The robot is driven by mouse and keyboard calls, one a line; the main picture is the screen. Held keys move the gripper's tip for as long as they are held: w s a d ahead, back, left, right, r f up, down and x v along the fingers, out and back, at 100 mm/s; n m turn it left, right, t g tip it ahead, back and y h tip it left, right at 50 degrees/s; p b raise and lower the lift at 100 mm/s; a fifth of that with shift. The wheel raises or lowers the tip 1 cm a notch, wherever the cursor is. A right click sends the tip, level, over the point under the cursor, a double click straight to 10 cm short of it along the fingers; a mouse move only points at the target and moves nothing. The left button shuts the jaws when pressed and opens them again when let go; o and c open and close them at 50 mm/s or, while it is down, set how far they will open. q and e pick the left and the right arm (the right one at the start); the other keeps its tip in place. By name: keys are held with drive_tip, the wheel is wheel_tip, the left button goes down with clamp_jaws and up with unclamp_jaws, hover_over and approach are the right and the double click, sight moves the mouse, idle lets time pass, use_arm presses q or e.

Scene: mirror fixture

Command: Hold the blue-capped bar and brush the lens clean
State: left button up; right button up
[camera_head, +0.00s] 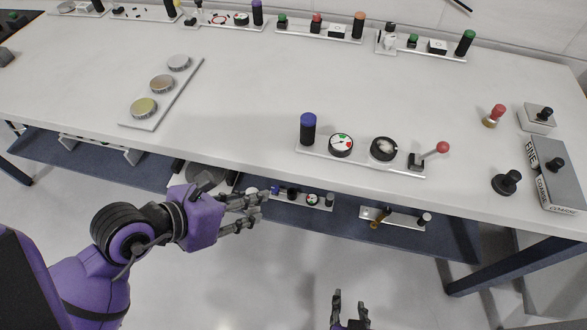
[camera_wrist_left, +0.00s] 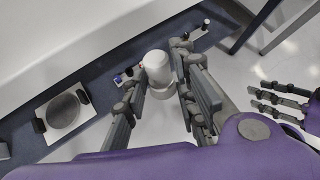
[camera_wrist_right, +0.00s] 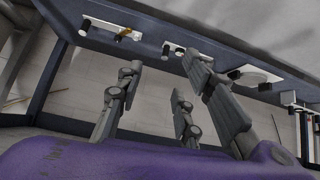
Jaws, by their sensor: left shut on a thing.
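The bar (camera_head: 318,150) with a blue-capped black post (camera_head: 308,128) lies near the table's front edge. It carries a red-and-green dial (camera_head: 341,145), a round black-rimmed lens (camera_head: 384,149) with a grey smear, and a red-knobbed lever (camera_head: 435,152). A red-handled piece with a brass-coloured base (camera_head: 493,115) stands to the right; I cannot tell if it is the brush. My left gripper (camera_head: 262,208) is beyond the front edge, apart from the bar, shut on a white cylindrical thing (camera_wrist_left: 158,72). My right gripper (camera_head: 350,294) is open and empty below; its spread fingers show in the right wrist view (camera_wrist_right: 157,76).
A lower shelf (camera_head: 345,222) under the tabletop holds more small fixtures (camera_head: 395,218). A plate with three round discs (camera_head: 162,84) lies at left. Several bars line the back. A grey block marked FINE and COARSE (camera_head: 563,180) stands at right. The table's middle is clear.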

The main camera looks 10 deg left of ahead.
drive_tip(key=w+a+r+t, duration=0.2)
drive_tip(key=w+a+r, duration=0.4)
drive_tip(key=w, duration=0.1)
drive_tip(key=m+t+h, duration=0.1)
drive_tip(key=m+t, duration=0.1)
drive_tip(key=t, duration=0.5)
approach(306, 134)
drive_tip(key=w, duration=1.1)
drive_tip(key=shift+w+d+f, duration=0.1)
drive_tip(key=shift+w+d, duration=0.05)
drive_tip(key=shift+w, duration=0.2)
clamp_jaws()
